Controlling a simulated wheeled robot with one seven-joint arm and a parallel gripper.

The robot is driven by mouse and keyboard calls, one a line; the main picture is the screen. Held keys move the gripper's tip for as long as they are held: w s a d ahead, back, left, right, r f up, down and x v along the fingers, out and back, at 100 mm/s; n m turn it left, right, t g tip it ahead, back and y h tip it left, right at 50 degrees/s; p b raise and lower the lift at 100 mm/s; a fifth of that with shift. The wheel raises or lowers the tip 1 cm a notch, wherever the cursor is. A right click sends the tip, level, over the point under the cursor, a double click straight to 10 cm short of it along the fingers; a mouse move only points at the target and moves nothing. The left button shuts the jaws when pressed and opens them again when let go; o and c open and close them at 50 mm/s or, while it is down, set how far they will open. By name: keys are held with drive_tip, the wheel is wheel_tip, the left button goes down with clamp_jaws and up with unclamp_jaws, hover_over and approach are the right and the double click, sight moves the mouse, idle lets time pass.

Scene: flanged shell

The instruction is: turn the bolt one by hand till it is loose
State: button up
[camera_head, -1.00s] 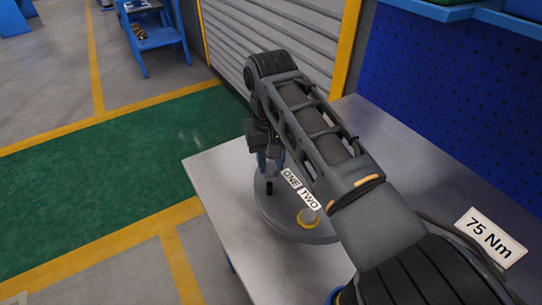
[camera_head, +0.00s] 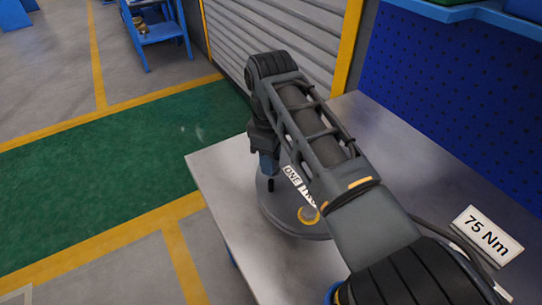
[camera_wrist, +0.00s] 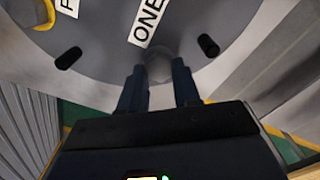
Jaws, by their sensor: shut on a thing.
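The grey round flanged shell (camera_head: 272,218) sits on the bench, largely under my arm. A label reading ONE (camera_head: 293,176) lies on it and also shows in the wrist view (camera_wrist: 148,20). In the wrist view, the grey head of bolt one (camera_wrist: 158,68) is between the two blue fingers of my gripper (camera_wrist: 160,84), which is shut on it. In the head view, my gripper (camera_head: 268,164) points down at the flange's far side, and the bolt is hidden. A yellow-ringed part (camera_head: 308,216) lies nearer, beside the partly covered second label (camera_head: 308,197).
Two dark pegs, a left one (camera_wrist: 68,58) and a right one (camera_wrist: 208,45), stand on the flange either side of my gripper. A 75 Nm sign (camera_head: 488,236) is on the bench at right. The bench (camera_head: 215,180) is clear left of the shell.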

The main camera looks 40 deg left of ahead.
drive_tip(key=n, duration=0.5)
drive_tip(key=shift+s+d+f+n, duration=0.15)
drive_tip(key=shift+s+f+n, duration=0.05)
drive_tip(key=shift+f+n, duration=0.1)
drive_tip(key=n, duration=0.4)
drive_tip(key=shift+d+n+b, duration=0.1)
drive_tip(key=shift+n+b, duration=0.2)
drive_tip(key=shift+b, duration=0.05)
drive_tip(key=o, duration=1.1)
drive_tip(key=shift+r, duration=0.15)
drive_tip(key=shift+c, duration=0.2)
drive_tip(key=shift+r+b, duration=0.5)
drive_tip(key=shift+r, duration=3.45)
